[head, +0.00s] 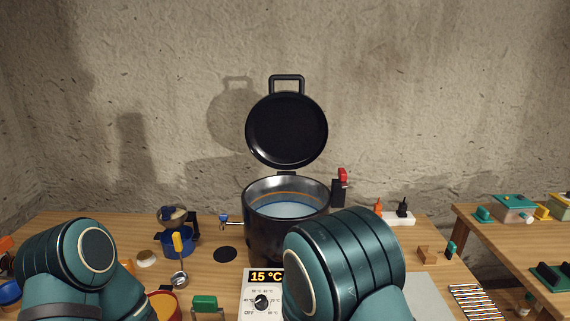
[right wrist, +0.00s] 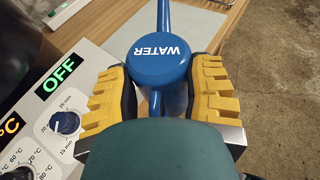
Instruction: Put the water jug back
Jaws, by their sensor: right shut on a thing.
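The water jug shows in the right wrist view as a blue part with a round face marked WATER (right wrist: 163,60); the rest of its body is hidden. My right gripper (right wrist: 162,84) is shut on it, with a yellow finger on each side. In the head view my right arm hides both the gripper and the jug. My left arm is at the lower left of the head view, but its gripper does not show. A black pot (head: 262,225) stands mid-table with its lid (head: 287,130) raised and pale blue water (head: 285,209) inside.
A control panel (right wrist: 52,110) with dials lies left of the jug in the wrist view; its 15 °C display (head: 266,276) shows in the head view. A blue pot (head: 182,241) and small items stand at left. A second table (head: 490,226) is at right, beyond a gap.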

